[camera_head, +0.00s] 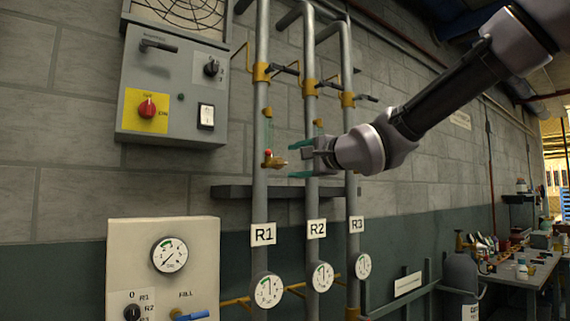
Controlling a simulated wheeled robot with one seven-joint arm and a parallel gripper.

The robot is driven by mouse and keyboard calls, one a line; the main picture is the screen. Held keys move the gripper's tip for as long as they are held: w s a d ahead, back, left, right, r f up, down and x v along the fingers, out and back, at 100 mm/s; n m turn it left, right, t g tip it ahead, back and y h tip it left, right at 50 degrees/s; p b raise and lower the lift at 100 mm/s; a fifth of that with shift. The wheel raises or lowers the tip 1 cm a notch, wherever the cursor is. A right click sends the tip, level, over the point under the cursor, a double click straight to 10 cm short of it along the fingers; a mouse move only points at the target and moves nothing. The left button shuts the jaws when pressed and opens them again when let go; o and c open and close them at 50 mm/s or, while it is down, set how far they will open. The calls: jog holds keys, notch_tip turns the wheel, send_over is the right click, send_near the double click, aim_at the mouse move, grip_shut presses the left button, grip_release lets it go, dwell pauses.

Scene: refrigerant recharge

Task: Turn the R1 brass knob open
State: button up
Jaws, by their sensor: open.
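The R1 pipe (260,200) is the leftmost of three grey vertical pipes, with a white R1 label (263,234) low on it. A small brass knob (277,162) with a red part sticks out from the R1 pipe at mid height. My gripper (292,160) comes in from the right, in front of the R2 and R3 pipes. Its two teal fingers are apart, one above the other, and point left toward the brass knob. Nothing shows between them. The fingertips are just right of the knob; I cannot tell the gap in depth.
R2 (317,229) and R3 (356,224) labels mark the other pipes. A grey control box (172,125) with a red switch is at upper left. A beige gauge panel (190,225) is at lower left. A dark ledge (232,191) runs under the knob. A cluttered workbench (535,268) stands at right.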

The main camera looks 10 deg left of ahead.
jog(key=shift+v, duration=1.65)
jog(key=w+d+f+h, duration=0.1)
jog(key=d+f+h, duration=0.2)
jog(key=d, duration=0.4)
jog(key=w+d+f+t+h, duration=0.1)
jog(key=d+f+h, duration=0.15)
jog(key=d, duration=0.55)
jog(key=w+d+f+h, duration=0.1)
jog(key=d+f+h, duration=0.1)
jog(key=d+h, duration=0.35)
jog(key=s+d+f+n+g, duration=0.4)
jog(key=s+d+f, duration=0.7)
jog(key=s+d, duration=0.3)
jog(key=shift+s+d+g+h, duration=0.2)
jog(key=shift+d+g+h, duration=0.35)
jog(key=shift+d, duration=0.7)
jog(key=shift+f, duration=0.15)
